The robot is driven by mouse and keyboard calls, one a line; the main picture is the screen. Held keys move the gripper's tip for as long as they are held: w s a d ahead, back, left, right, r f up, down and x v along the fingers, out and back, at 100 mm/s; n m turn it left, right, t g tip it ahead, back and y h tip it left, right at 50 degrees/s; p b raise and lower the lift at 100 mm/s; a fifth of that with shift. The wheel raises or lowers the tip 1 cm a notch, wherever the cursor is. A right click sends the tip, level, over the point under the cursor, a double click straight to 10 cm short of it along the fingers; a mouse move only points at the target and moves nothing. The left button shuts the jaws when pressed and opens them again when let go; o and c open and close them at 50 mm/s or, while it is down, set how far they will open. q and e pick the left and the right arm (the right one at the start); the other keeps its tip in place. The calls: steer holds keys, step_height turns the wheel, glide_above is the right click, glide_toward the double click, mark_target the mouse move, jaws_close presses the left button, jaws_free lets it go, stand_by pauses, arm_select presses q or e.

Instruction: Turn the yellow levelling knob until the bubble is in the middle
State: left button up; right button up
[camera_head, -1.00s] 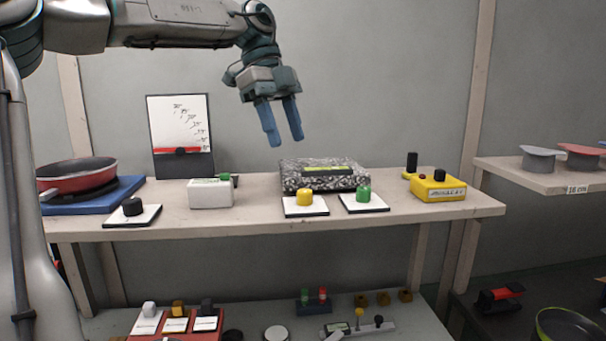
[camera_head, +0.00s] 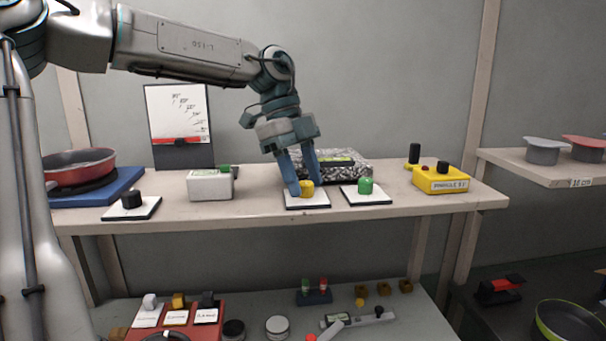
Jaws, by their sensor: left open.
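The yellow levelling knob (camera_head: 307,188) stands on a white plate with a dark edge (camera_head: 308,202) on the shelf. My left gripper (camera_head: 306,188) is open and points down at the knob, one finger at its left side and the other just behind or beside it. I cannot tell whether the fingers touch it. A speckled block (camera_head: 362,171) with a yellow-green level vial (camera_head: 342,160) on top lies behind the knob, partly hidden by the gripper. The bubble is too small to make out. My right gripper is not in view.
A green knob (camera_head: 366,185) is close on the right and a black knob (camera_head: 132,199) on the left. A white box (camera_head: 211,186), a red pan (camera_head: 80,166) and a yellow box (camera_head: 441,180) share the shelf (camera_head: 260,209). More items lie on the lower shelf.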

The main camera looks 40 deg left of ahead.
arm_select(q)
steer(key=c, duration=1)
steer(key=shift+w+r+p, duration=0.1)
steer(key=shift+p, duration=0.2)
steer(key=shift+r+m+g+p, duration=0.15)
steer(key=shift+m+g+p, duration=0.25)
steer(key=shift+m+p, duration=0.5)
steer(key=shift+w+m+p, duration=0.1)
steer(key=shift+m+p, duration=0.4)
steer(key=shift+f+g, duration=0.25)
steer(key=shift+g, duration=0.05)
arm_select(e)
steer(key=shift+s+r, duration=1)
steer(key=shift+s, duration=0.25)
arm_select(q)
steer(key=o, duration=1)
